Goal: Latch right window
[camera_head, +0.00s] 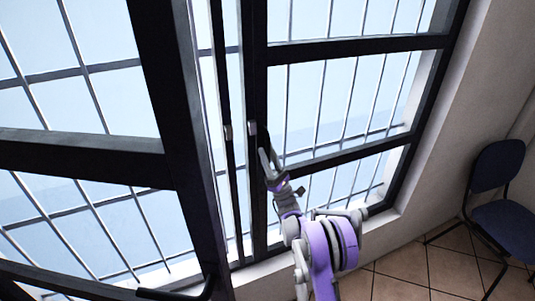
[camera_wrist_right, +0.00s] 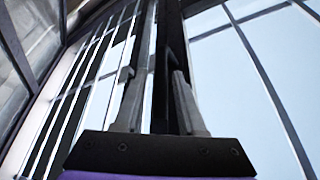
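The right window (camera_head: 345,155) has a black frame with glass panes and appears close to its frame. Its dark handle (camera_head: 263,138) stands on the left upright of this window, partly hidden behind my right gripper. My right gripper (camera_head: 266,160) is at that upright, by the lower part of the handle. In the right wrist view the two grey fingers (camera_wrist_right: 156,88) are apart, with the dark upright and handle seen between and beyond them. I cannot tell whether a finger touches the handle. My left gripper is not in view.
The left window (camera_head: 165,160) stands swung open toward me, with its own black handle (camera_head: 180,292) at the bottom. Bars show outside the glass. A blue chair (camera_head: 500,185) stands on the tiled floor at the right. A pale sill (camera_head: 270,270) runs below the windows.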

